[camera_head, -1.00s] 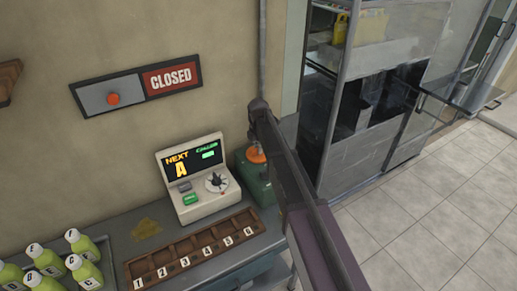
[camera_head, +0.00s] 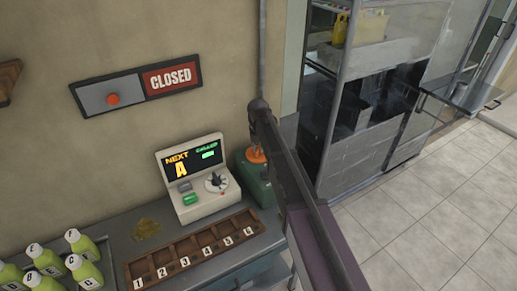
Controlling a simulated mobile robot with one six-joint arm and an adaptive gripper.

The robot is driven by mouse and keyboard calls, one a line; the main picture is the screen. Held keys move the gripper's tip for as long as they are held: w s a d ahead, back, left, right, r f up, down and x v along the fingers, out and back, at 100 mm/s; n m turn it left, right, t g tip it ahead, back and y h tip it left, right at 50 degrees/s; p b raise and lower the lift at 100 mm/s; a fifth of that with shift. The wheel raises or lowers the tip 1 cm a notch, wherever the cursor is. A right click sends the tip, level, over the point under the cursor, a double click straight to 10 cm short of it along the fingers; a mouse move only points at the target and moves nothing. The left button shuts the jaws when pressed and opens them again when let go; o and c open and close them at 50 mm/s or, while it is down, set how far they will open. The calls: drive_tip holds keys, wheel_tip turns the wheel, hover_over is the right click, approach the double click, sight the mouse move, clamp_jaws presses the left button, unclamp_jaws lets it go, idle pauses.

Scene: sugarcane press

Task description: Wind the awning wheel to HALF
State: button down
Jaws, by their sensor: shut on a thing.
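No awning wheel that I can make out shows in the head view, nor any HALF mark. My own dark arm reaches from the bottom right up to a joint near the middle, and a thin upright part runs from there to the top edge. Whatever lies beyond that edge is out of sight.
A CLOSED sign (camera_head: 172,81) with a red button is on the wall. Below, a counter (camera_head: 120,238) holds a NEXT console (camera_head: 205,201), a numbered tray (camera_head: 172,284), green bottles (camera_head: 85,248) and a green device (camera_head: 252,184). A glass-panelled booth (camera_head: 362,165) stands right; floor tiles (camera_head: 455,215) are clear.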

drive_tip(key=shift+w, duration=0.1)
drive_tip(key=c, duration=0.7)
unclamp_jaws()
drive_tip(key=shift+o, duration=0.2)
drive_tip(key=shift+m, duration=0.4)
